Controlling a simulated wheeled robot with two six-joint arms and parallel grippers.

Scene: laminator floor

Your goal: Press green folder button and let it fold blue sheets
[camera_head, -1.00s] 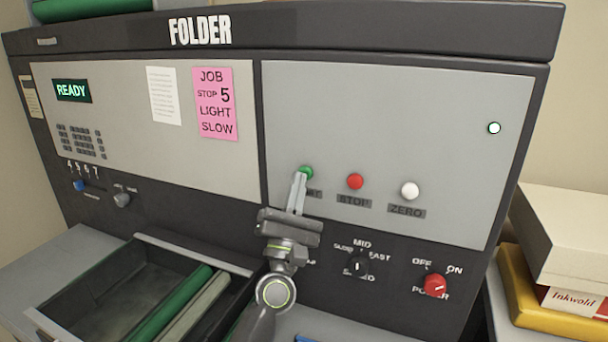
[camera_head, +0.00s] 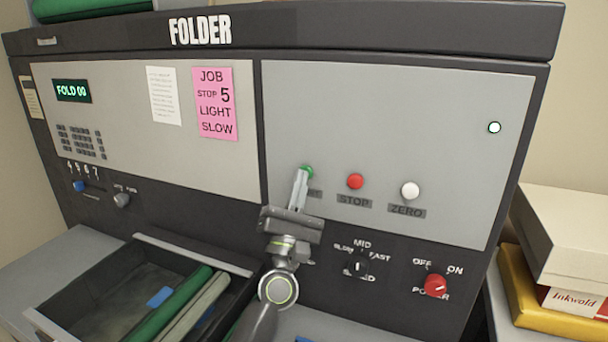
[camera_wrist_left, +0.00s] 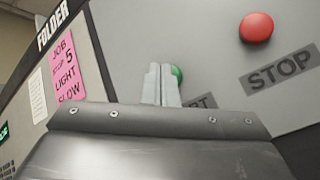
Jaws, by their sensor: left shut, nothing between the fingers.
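The green start button (camera_head: 308,171) is on the folder's grey front panel, left of the red stop button (camera_head: 355,181). My left gripper (camera_head: 302,174) is shut and empty, its fingertips at the green button and partly covering it. In the left wrist view the closed fingers (camera_wrist_left: 161,84) overlap the green button (camera_wrist_left: 177,74); I cannot tell whether they touch it. The display (camera_head: 72,91) reads "FOLD 00". A small blue sheet piece (camera_head: 160,297) shows in the dark tray (camera_head: 100,290) beside the rollers. My right gripper is out of view.
A white zero button (camera_head: 410,190) is right of stop. Below are the speed knob (camera_head: 357,267) and red power knob (camera_head: 436,285). A pink job note (camera_head: 215,103) reads stop 5, light, slow. Boxes (camera_head: 565,235) stand at the right.

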